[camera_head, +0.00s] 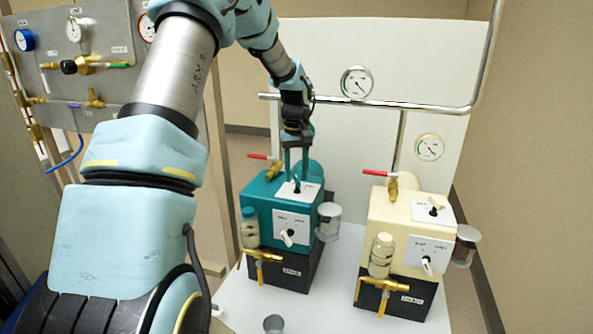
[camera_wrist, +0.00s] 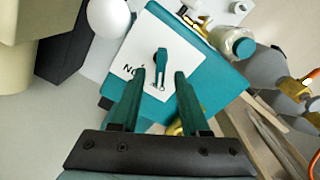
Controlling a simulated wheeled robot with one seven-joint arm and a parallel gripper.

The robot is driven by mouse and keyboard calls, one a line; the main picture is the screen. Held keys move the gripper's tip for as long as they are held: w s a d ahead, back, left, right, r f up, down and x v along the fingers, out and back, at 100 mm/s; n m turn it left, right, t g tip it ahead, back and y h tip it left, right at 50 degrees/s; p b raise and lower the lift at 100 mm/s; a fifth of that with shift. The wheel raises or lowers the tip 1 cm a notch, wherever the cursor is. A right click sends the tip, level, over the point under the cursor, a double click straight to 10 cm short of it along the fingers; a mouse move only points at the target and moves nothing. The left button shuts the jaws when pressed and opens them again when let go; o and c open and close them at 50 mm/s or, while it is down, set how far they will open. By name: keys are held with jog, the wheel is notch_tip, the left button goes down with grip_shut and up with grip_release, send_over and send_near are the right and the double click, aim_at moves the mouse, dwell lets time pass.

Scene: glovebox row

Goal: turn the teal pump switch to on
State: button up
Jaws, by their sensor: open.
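The teal pump (camera_head: 265,210) stands on a black base in the middle of the head view. A white plate (camera_head: 307,196) with a small dark switch (camera_head: 297,187) is on its top. In the wrist view the switch (camera_wrist: 161,58) is a small lever on the white plate (camera_wrist: 145,38), with partly readable lettering beside it. My gripper (camera_head: 297,170) comes down from above, over the top plate. In the wrist view my gripper (camera_wrist: 160,75) is open, its two teal fingers to either side of the switch's lower end. I cannot tell whether they touch it.
A cream pump (camera_head: 390,220) stands to the right. The teal pump has a red-handled valve (camera_head: 262,157), a front knob (camera_head: 288,237), a brass tap (camera_head: 262,257) and a clear jar (camera_head: 328,222). A metal pipe (camera_head: 415,105) and gauge (camera_head: 356,82) are behind.

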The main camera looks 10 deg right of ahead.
jog(key=shift+f, duration=0.1)
grip_shut()
dwell(0.3)
